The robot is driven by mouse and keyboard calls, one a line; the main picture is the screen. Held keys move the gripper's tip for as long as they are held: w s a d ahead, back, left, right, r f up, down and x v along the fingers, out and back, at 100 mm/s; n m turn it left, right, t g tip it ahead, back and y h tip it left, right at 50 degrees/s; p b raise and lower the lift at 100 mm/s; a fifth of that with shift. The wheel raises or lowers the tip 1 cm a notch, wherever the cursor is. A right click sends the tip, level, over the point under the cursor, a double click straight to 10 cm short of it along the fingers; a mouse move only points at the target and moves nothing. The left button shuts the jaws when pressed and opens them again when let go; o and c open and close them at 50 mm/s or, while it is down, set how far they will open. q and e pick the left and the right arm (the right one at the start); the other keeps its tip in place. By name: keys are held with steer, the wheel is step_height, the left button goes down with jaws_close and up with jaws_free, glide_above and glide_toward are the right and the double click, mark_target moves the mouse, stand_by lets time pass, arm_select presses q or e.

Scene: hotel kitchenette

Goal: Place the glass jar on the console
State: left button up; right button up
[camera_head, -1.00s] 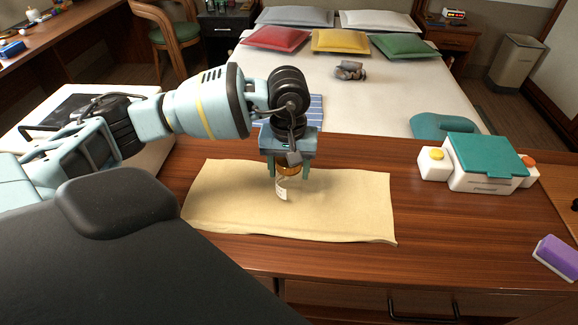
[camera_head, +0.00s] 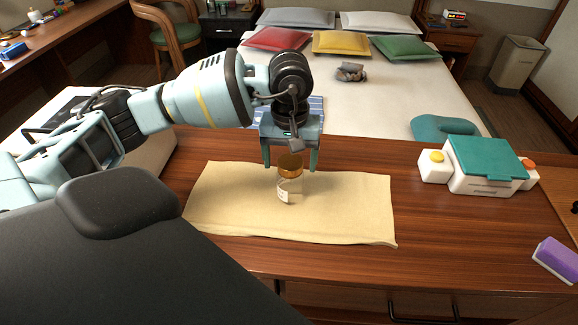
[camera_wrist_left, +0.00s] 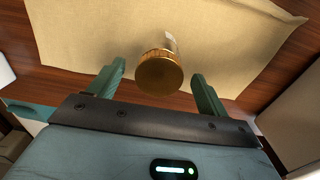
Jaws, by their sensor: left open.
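The glass jar (camera_head: 290,182) has an orange-gold lid and a pale label. It stands upright on a beige cloth on the wooden console (camera_head: 430,215). My left gripper (camera_head: 290,166) is open, with its fingertips above and behind the jar at about lid height. In the left wrist view the jar's lid (camera_wrist_left: 159,73) shows ahead of and between the two open fingers (camera_wrist_left: 155,85), and neither finger touches it. My right gripper is not in view.
The beige cloth (camera_head: 225,205) covers the middle of the console. A white and teal box (camera_head: 485,165) with yellow and orange knobs stands at the right. A purple sponge (camera_head: 556,259) lies at the right front edge. A bed (camera_head: 390,90) is behind.

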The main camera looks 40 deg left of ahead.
arm_select(q)
step_height(320, 180, up, 9)
steer(key=shift+f, duration=0.1)
stand_by(0.7)
